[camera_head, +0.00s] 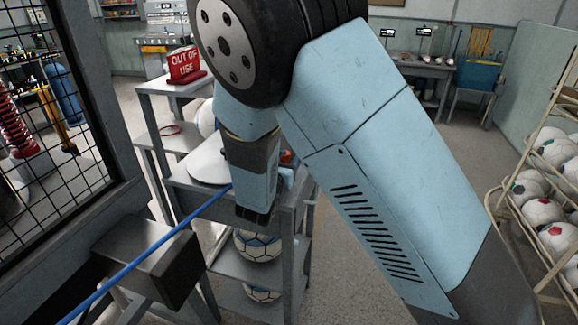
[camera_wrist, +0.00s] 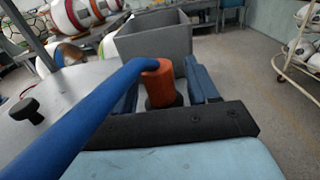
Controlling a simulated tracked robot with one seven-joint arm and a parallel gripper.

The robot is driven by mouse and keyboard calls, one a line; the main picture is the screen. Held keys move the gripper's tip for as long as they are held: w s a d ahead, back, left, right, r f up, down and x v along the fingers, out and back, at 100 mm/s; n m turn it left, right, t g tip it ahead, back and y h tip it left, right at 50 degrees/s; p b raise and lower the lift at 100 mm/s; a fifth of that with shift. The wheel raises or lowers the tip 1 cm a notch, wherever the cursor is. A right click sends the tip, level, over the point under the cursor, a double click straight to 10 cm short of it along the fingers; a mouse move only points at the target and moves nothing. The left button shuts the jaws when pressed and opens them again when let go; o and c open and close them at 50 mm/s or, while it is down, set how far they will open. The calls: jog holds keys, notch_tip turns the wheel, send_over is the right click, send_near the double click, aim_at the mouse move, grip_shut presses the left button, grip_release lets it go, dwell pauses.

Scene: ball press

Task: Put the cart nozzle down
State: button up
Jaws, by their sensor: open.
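The cart nozzle (camera_wrist: 158,84) is an orange-red cylinder with a dark base, upright in the wrist view. A thick blue hose (camera_wrist: 85,112) bends into its top. My gripper (camera_wrist: 162,76) is open, with one blue finger on each side of the nozzle; I cannot tell whether either finger touches it. In the head view, a small bit of orange (camera_head: 287,157) shows beside my gripper, over the grey cart (camera_head: 228,262). The blue hose runs from there to the lower left. My arm hides much of the cart top.
A grey open box (camera_wrist: 155,42) stands just beyond the nozzle, and a black knob (camera_wrist: 24,109) is at left. Balls (camera_head: 258,246) sit on the cart's lower shelves. A mesh fence (camera_head: 60,130) is at left, a ball rack (camera_head: 530,215) at right. An "OUT OF USE" sign (camera_head: 185,63) stands behind.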

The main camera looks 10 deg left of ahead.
jog(key=shift+c, duration=0.3)
grip_shut()
jog(key=shift+r, duration=0.1)
